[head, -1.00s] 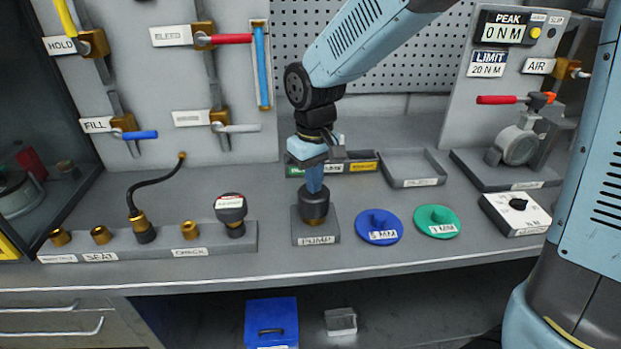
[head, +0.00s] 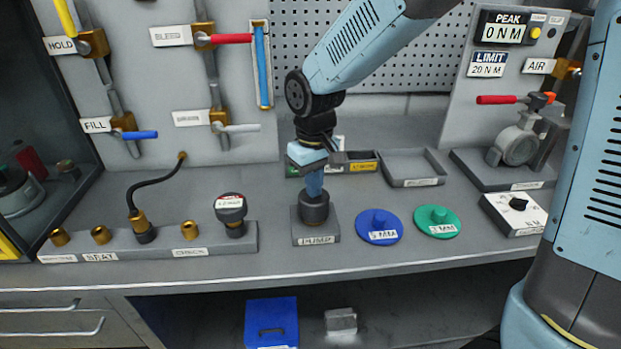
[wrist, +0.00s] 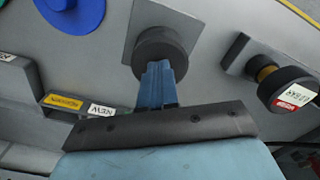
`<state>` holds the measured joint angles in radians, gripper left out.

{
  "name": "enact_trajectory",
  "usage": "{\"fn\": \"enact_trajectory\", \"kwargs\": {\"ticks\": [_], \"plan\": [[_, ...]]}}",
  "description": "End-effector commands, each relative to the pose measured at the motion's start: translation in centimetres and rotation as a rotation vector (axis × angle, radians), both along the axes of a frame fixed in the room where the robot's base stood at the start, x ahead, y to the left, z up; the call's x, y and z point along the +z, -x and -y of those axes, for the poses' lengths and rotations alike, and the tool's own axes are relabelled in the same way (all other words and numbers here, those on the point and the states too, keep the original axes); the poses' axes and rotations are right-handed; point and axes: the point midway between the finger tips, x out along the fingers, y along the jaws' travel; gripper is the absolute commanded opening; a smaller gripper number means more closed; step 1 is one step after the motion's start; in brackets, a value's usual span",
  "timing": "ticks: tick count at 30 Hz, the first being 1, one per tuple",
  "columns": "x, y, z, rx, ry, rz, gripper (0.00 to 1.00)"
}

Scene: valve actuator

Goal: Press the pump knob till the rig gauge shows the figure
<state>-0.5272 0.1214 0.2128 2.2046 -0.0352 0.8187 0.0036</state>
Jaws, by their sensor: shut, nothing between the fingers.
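The pump knob (head: 314,210) is a dark round cap on a grey block labelled PUMP, at the middle of the bench. My gripper (head: 314,191) points down with its fingers shut and empty, the tips at the top of the knob. In the wrist view the fingertips (wrist: 158,72) overlap the knob (wrist: 160,48) and seem to touch it; how far it is pressed I cannot tell. A black round gauge (head: 231,208) with a red and white display stands at the right end of the fitting rail; it also shows in the wrist view (wrist: 290,91). Its figure is too small to read surely.
A brass-fitted rail (head: 170,243) with a black hose lies left of the pump. Blue (head: 379,226) and green (head: 437,221) discs lie to its right. Small trays (head: 414,167) stand behind. Valve levers (head: 140,135) are on the back panel. The front bench strip is clear.

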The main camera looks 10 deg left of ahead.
Motion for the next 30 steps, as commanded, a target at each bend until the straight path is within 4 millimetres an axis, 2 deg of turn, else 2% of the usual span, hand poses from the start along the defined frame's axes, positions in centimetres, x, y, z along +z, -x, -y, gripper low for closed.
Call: {"fn": "enact_trajectory", "kwargs": {"ticks": [30], "plan": [[5.6,0.0,0.0,-0.001,0.000,0.000,0.00]]}}
